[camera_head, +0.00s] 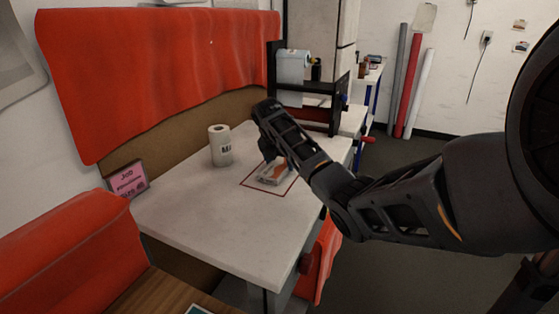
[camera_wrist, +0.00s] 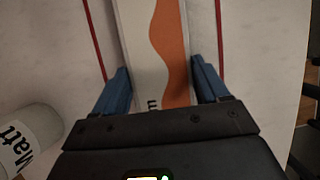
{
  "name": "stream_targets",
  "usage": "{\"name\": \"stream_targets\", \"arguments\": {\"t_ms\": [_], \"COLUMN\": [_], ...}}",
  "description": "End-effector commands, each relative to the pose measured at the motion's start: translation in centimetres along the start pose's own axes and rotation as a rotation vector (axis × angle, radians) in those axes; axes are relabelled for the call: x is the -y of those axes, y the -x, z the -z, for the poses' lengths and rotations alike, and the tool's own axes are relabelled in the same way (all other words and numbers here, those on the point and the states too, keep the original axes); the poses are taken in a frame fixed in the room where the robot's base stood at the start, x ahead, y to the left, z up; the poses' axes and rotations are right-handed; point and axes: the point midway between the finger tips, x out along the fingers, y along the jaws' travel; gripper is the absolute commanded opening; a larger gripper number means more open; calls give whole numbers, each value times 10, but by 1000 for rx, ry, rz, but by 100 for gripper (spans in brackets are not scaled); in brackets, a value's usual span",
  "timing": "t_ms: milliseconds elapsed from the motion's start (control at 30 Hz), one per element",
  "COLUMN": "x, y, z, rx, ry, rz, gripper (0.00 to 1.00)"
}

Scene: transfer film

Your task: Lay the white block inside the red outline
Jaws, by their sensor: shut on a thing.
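The white block (camera_head: 270,174), with an orange wavy patch, is at the table inside the red outline (camera_head: 255,188) in the head view. In the wrist view the block (camera_wrist: 146,42) lies between the two blue fingers of my gripper (camera_wrist: 163,85), which are shut on its sides. Red lines of the outline (camera_wrist: 95,40) run along both sides of the block there. My arm hides part of the block and the outline's right side in the head view. I cannot tell whether the block touches the table.
A white roll marked "Matt" (camera_head: 220,146) stands left of the outline, and also shows in the wrist view (camera_wrist: 32,135). A pink sign (camera_head: 128,180) stands at the table's left edge. A black frame (camera_head: 305,112) is at the back. The front of the white table (camera_head: 215,230) is clear.

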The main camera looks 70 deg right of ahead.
Motion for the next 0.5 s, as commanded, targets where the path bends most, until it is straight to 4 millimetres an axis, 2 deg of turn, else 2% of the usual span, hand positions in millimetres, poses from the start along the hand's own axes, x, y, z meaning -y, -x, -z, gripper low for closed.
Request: {"name": "stream_targets", "arguments": {"t_ms": [67,100,333,500], "x": [0,0,1,1], "y": [-1,-1,-2,-2], "z": [1,0,1,1], "rx": [0,0,-1,-2], "ry": [0,0,-1,-1], "rz": [0,0,2,3], "gripper": [35,78,100,100]}}
